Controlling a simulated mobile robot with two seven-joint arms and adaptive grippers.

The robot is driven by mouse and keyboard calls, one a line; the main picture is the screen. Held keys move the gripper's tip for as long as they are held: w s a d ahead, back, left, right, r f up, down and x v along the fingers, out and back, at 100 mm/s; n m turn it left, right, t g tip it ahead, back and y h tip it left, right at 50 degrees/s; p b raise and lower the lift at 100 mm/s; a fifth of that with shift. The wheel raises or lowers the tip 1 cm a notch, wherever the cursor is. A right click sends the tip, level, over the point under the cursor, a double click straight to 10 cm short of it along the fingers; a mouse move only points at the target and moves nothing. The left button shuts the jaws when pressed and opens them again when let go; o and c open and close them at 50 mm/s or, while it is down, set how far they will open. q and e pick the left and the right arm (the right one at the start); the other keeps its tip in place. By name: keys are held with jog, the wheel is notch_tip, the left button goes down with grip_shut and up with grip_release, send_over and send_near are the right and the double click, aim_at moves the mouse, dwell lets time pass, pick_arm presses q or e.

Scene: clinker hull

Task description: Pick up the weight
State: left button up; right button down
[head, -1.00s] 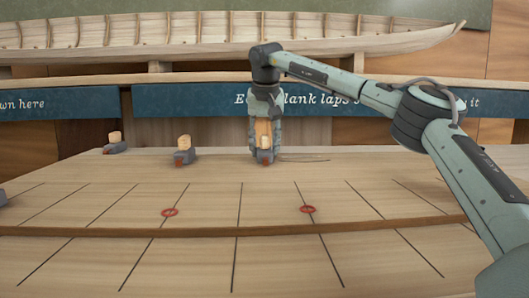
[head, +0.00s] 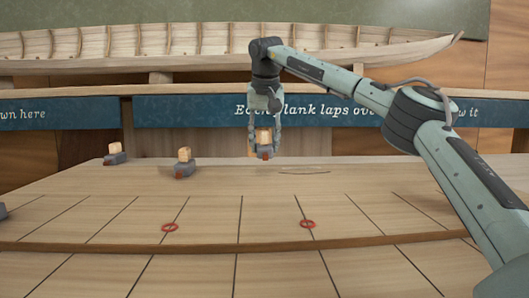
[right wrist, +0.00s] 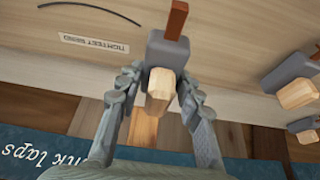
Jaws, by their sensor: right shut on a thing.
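The weight is a grey block with a pale wooden handle (head: 264,136) and a red-brown tab. My right gripper (head: 265,122) comes down over it from above and is shut on it. The weight hangs slightly above the far part of the plank table. In the right wrist view the handle (right wrist: 158,92) lies between the two fingers of my right gripper (right wrist: 157,97), with the grey block and tab beyond. My left gripper is not in view.
Two similar weights stand on the table to the left, one nearer (head: 184,162) and one farther (head: 115,154). A grey piece shows at the left edge. A hull model stands behind.

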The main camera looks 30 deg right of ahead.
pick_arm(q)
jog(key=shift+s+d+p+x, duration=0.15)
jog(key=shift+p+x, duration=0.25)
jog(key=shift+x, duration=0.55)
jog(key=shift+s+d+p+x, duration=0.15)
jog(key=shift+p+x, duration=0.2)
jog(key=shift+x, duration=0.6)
pick_arm(e)
jog(key=a+r, duration=0.7)
jog(key=a, duration=0.4)
jog(key=shift+w+a, duration=0.35)
jog(key=shift+w, duration=0.05)
